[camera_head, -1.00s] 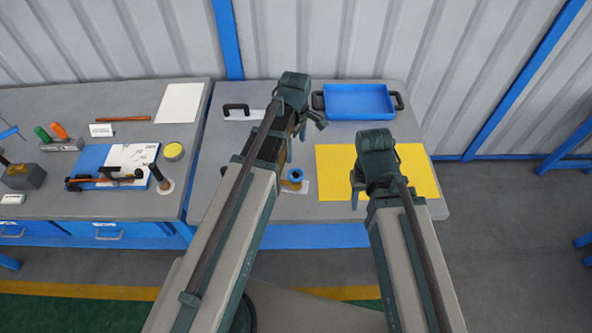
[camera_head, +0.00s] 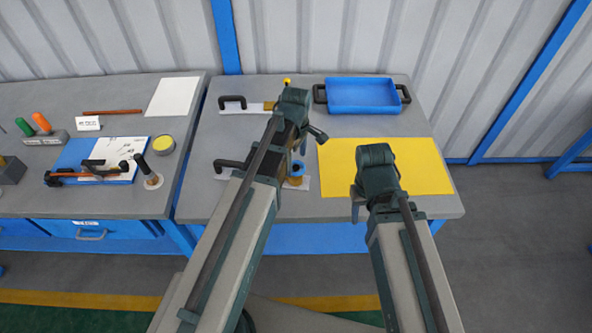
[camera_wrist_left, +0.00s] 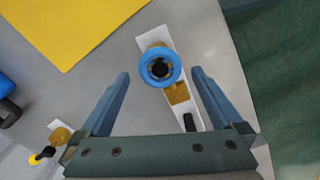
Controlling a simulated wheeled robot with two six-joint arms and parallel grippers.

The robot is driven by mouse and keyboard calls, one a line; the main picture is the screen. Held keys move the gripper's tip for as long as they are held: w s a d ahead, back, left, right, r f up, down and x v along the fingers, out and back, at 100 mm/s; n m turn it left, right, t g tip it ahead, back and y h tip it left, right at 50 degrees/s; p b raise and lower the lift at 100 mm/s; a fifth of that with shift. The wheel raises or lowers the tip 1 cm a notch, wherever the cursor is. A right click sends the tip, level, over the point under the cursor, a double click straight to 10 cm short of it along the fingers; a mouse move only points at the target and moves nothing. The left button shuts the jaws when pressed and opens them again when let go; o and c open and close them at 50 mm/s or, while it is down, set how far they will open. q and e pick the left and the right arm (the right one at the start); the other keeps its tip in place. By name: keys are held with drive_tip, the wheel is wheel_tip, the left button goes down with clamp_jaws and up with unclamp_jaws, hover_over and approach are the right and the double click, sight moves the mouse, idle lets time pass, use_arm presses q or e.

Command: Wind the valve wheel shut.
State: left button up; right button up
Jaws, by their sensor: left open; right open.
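The valve wheel is a small blue ring with a dark hub (camera_wrist_left: 160,67), on a brass valve body (camera_wrist_left: 179,94) fixed to a white plate (camera_wrist_left: 152,37). In the head view the wheel (camera_head: 298,168) shows beside my left forearm, which partly hides it and its plate. My left gripper (camera_wrist_left: 161,75) is open above the valve, with one finger on each side of the wheel in the left wrist view; I see no contact. In the head view my right gripper (camera_head: 357,207) hangs over the near left part of the yellow mat, apart from the valve.
A second white plate with a black handle (camera_head: 233,101) and a yellow knob (camera_head: 287,82) lies behind the valve. A blue tray (camera_head: 362,94) stands at the back. The yellow mat (camera_head: 420,165) lies right. A cluttered bench (camera_head: 60,100) stands left.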

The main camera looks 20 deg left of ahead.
use_arm(q)
drive_tip(key=shift+f+b, duration=0.55)
drive_tip(key=shift+f, duration=0.4)
use_arm(e)
drive_tip(key=shift+f, duration=0.95)
use_arm(q)
drive_tip(key=shift+c, duration=0.3)
drive_tip(key=c, duration=1.2)
drive_tip(key=shift+c, duration=0.2)
drive_tip(key=shift+m, duration=0.4)
drive_tip(key=m, duration=0.4)
drive_tip(key=shift+m, duration=0.4)
drive_tip(key=m, duration=0.5)
drive_tip(key=shift+m, duration=0.5)
